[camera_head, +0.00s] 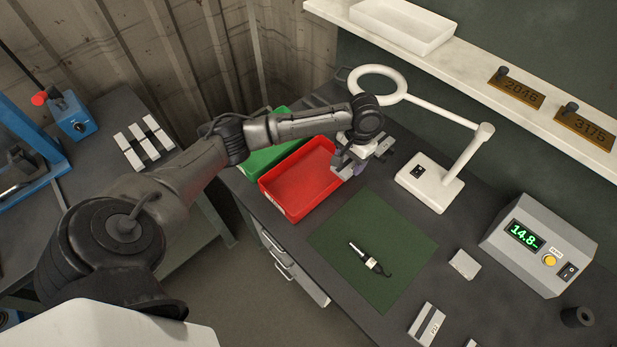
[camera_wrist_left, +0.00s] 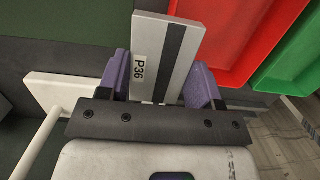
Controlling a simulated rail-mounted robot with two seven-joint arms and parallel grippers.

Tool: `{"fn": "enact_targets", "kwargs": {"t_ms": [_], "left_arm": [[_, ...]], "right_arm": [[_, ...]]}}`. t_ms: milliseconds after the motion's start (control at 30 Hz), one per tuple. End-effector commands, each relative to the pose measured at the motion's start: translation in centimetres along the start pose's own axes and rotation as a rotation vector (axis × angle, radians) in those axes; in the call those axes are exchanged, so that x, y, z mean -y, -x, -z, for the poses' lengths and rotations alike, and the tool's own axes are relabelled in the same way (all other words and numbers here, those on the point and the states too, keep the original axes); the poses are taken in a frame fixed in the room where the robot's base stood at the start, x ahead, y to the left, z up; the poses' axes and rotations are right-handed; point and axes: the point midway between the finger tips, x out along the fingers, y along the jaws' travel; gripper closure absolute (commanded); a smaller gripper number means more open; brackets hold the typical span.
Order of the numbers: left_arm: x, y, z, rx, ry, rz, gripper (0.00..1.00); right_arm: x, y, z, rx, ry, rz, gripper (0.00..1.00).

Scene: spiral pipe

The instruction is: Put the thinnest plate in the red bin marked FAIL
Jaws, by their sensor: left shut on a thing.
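My left gripper (camera_head: 352,164) is shut on a pale grey plate (camera_wrist_left: 165,50) with a dark stripe and a label reading P36. The wrist view shows the plate between the two purple fingers (camera_wrist_left: 160,84). The red bin (camera_head: 300,180) stands on the bench, and my gripper is at its right end. The bin also shows in the wrist view (camera_wrist_left: 228,45), just right of the plate. The bin's label is too small to read. Other pale plates lie on the bench, one at the front (camera_head: 427,322) and one near the meter (camera_head: 465,264). My right gripper is not in view.
A green bin (camera_head: 268,155) stands behind the red bin. A green mat (camera_head: 375,245) bears a small probe tool (camera_head: 368,258). A white ring lamp (camera_head: 430,185) stands right of my gripper. A grey meter (camera_head: 540,245) reads about 14.8. Several pale blocks (camera_head: 145,143) lie on the left table.

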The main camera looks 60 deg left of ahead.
Motion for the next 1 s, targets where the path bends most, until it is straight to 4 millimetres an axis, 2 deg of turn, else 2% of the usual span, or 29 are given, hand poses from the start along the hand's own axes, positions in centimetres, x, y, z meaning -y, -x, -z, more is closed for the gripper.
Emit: {"fn": "enact_targets", "kwargs": {"t_ms": [300, 500, 733, 1000], "left_arm": [[5.0, -4.0, -2.8, 0.002, 0.005, 0.004, 0.88], [7.6, -6.2, -4.4, 0.001, 0.004, 0.002, 0.88], [9.1, -7.5, -5.3, -0.001, 0.003, 0.001, 0.88], [9.3, -8.4, -5.3, -0.001, 0.003, -0.001, 0.88]], "right_arm": [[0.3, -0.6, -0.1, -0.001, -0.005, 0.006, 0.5], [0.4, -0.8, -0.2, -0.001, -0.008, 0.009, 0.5], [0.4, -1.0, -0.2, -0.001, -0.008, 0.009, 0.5], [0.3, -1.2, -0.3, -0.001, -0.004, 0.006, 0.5]]}}
